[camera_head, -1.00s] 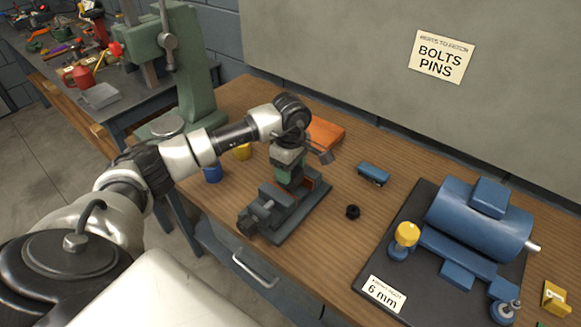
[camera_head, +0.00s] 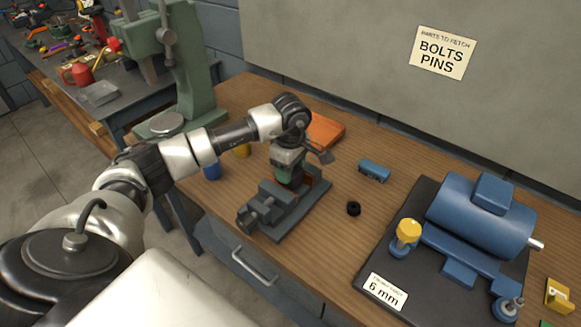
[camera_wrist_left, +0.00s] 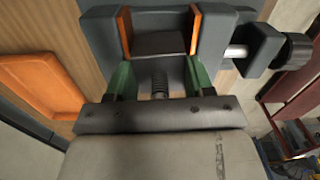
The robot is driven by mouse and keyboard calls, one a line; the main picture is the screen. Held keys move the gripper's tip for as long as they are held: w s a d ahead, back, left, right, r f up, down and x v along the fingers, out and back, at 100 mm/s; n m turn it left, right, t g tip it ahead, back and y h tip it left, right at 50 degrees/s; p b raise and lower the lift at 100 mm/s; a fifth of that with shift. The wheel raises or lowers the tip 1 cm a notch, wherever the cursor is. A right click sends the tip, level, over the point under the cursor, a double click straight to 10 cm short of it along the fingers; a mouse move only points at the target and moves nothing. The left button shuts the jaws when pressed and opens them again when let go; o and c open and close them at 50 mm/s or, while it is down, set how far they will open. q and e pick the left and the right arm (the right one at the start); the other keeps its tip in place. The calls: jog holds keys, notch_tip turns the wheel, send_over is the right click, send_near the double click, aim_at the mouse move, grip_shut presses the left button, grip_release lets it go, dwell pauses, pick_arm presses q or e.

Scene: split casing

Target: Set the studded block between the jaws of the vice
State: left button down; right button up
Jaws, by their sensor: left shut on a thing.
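The grey vice (camera_head: 283,213) stands on the wooden bench with its screw end toward the front. In the left wrist view its jaws (camera_wrist_left: 209,22) have orange faces to either side of a dark block (camera_wrist_left: 160,43). The fingers also show in the left wrist view (camera_wrist_left: 160,80). The block seems to be between the jaw faces; whether it touches the vice bed is hidden. My right gripper is not in view.
An orange tray (camera_head: 325,130) lies behind the vice. A blue part (camera_head: 374,171) and a black ring-shaped part (camera_head: 353,209) lie to its right. Farther right, a blue motor (camera_head: 481,217) sits on a dark mat. A green press (camera_head: 190,70) stands at the left.

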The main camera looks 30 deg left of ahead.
pick_arm(q)
jog(key=shift+f+b, duration=0.45)
jog(key=shift+b, duration=0.05)
dwell(0.3)
jog(key=shift+c, duration=2.4)
grip_release()
jog(key=shift+f, duration=0.1)
